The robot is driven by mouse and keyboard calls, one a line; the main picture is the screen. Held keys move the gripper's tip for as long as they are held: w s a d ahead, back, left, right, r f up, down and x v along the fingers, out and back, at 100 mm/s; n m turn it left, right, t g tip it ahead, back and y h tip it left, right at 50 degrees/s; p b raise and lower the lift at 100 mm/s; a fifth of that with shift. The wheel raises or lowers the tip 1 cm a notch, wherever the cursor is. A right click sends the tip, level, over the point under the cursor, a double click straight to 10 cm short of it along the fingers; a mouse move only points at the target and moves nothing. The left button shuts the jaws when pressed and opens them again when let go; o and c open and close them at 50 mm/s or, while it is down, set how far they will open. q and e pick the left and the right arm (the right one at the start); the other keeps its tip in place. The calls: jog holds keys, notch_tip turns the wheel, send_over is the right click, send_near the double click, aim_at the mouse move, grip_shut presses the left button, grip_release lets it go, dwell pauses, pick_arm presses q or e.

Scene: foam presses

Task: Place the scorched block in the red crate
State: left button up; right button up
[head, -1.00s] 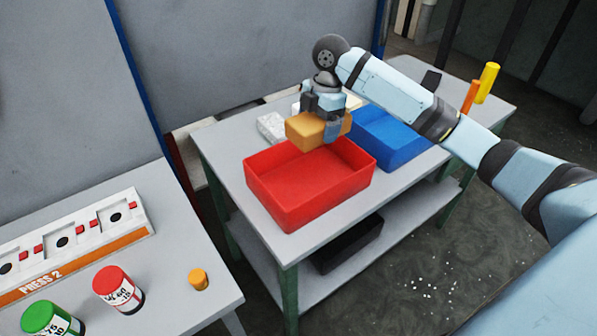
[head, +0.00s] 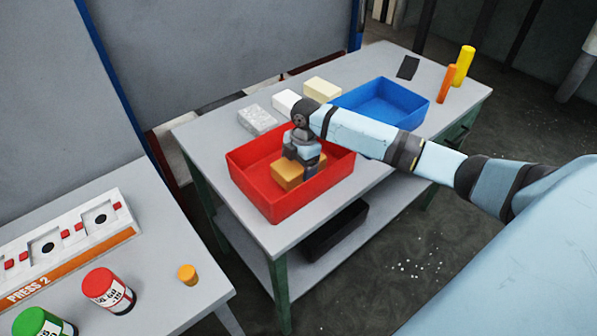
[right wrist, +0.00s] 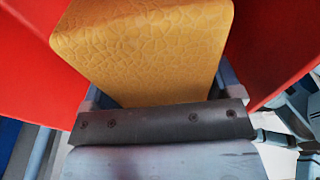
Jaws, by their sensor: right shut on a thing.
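The scorched block, a brown-orange foam block (head: 287,176), is inside the red crate (head: 274,212) on the grey table. Its cracked surface fills the upper middle of the right wrist view (right wrist: 145,50), with red crate walls (right wrist: 275,45) on both sides. My right gripper (head: 303,165) is shut on the block, down within the crate's walls. Whether the block touches the crate floor cannot be told. My left gripper is not in view.
A blue crate (head: 425,106) stands to the right of the red one. Grey (head: 257,119), white (head: 286,101) and cream (head: 322,90) blocks lie behind. Orange (head: 447,84) and yellow (head: 464,65) cylinders stand at the far right. A press bench (head: 150,275) is at left.

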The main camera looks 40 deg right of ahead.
notch_tip(320, 180, down, 3)
jog(key=shift+r, duration=0.15)
jog(key=shift+f, duration=0.2)
jog(key=o, duration=0.7)
jog(key=r, duration=0.4)
jog(key=d+r, duration=0.1)
jog(key=r, duration=0.7)
jog(key=shift+d+b, duration=0.35)
jog(key=shift+d, duration=0.05)
